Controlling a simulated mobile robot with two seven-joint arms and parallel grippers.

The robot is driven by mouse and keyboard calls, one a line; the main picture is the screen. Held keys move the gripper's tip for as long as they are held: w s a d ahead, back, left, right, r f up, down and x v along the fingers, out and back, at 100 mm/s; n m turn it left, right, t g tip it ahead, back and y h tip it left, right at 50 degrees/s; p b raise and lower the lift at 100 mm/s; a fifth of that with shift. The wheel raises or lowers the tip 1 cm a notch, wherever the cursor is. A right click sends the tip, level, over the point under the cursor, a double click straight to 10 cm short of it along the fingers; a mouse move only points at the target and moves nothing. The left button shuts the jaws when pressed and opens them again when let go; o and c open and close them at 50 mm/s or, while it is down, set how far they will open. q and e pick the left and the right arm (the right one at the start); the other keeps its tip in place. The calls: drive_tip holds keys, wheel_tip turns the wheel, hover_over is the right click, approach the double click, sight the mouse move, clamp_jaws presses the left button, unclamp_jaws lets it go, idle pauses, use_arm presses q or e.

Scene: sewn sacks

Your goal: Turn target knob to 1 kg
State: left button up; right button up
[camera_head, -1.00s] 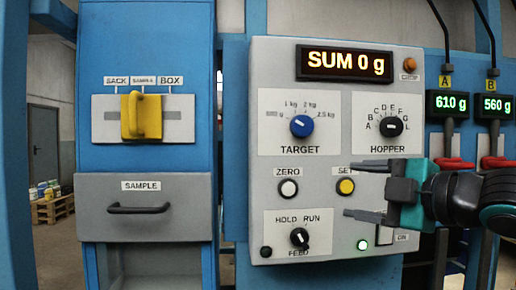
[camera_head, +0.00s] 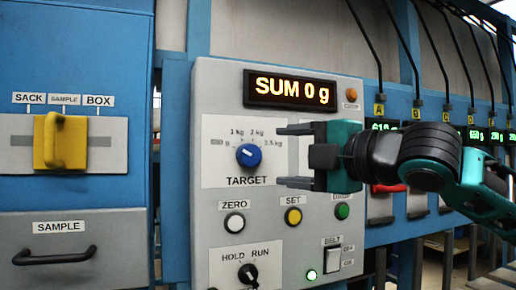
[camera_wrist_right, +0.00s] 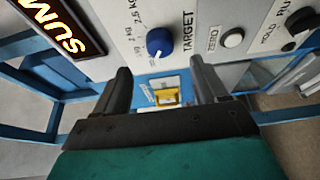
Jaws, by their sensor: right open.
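The blue TARGET knob (camera_head: 248,155) is on the grey control panel. Its white mark appears on the upper-left side; I cannot tell exactly which value it points at. The 1 kg label (camera_head: 237,133) is above and left of it. My right gripper (camera_head: 280,156) is open and empty, level with the knob and just right of it in the head view. In the right wrist view the knob (camera_wrist_right: 160,42) shows beyond and between the open fingertips (camera_wrist_right: 160,68), apart from them. My left gripper is out of view.
The display (camera_head: 290,89) reads SUM 0 g. The ZERO button (camera_head: 234,225), SET button (camera_head: 293,216) and FEED knob (camera_head: 247,275) are below. A yellow handle (camera_head: 62,142) sticks out at left. My right gripper hides the HOPPER knob.

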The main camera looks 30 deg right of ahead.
sight(254, 157)
drive_tip(key=w, duration=0.2)
drive_tip(key=w+p, duration=0.1)
drive_tip(key=w, duration=0.1)
drive_tip(key=w+a, duration=0.1)
drive_tip(key=w, duration=0.1)
drive_tip(key=shift+w+p, duration=0.35)
drive_tip(key=shift+w, duration=0.05)
drive_tip(key=shift+w+a, duration=0.1)
drive_tip(key=shift+w, duration=0.3)
drive_tip(key=shift+c, duration=0.5)
drive_tip(key=c, duration=0.9)
drive_tip(key=shift+c, duration=0.2)
drive_tip(key=shift+f, duration=0.1)
